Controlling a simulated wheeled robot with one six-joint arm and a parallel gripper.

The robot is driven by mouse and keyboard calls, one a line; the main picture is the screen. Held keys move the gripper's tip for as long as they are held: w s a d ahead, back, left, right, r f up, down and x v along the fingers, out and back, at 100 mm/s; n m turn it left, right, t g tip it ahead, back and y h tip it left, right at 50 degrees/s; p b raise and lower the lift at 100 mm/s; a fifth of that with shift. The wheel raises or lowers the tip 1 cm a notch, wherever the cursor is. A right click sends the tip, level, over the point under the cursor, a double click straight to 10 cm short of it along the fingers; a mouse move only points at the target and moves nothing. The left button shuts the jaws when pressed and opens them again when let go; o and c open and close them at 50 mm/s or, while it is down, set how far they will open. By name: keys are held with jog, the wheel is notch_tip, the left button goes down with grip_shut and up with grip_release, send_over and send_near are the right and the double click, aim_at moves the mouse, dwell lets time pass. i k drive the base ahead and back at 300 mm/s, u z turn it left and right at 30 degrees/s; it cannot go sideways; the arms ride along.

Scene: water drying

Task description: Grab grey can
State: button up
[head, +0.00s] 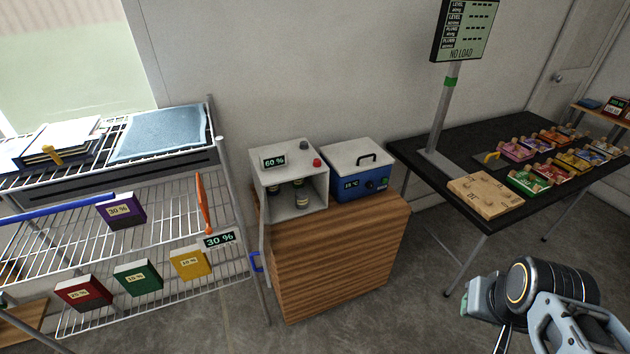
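No can that I can surely call grey shows. A few small dark containers with pale labels (301,199) stand inside the open-fronted white cabinet (318,182); they are too small and shaded to tell their colours. The cabinet's display reads 60 %, and its door, with a blue handle (256,262), hangs open at the left. My gripper (474,302) is at the lower right, over the floor and well away from the cabinet. It is seen from the side, so its opening cannot be made out, and no held thing shows.
The cabinet and a blue cooler box (361,185) stand on a wooden block (335,255). A wire rack (231,180) with books and coloured boxes is at the left. A black table (425,152) with coloured packs and a display pole is at the right. Open floor lies in front.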

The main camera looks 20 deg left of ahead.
aim_at(301, 194)
jog(key=i, duration=1.5)
jog(key=u, duration=3.45)
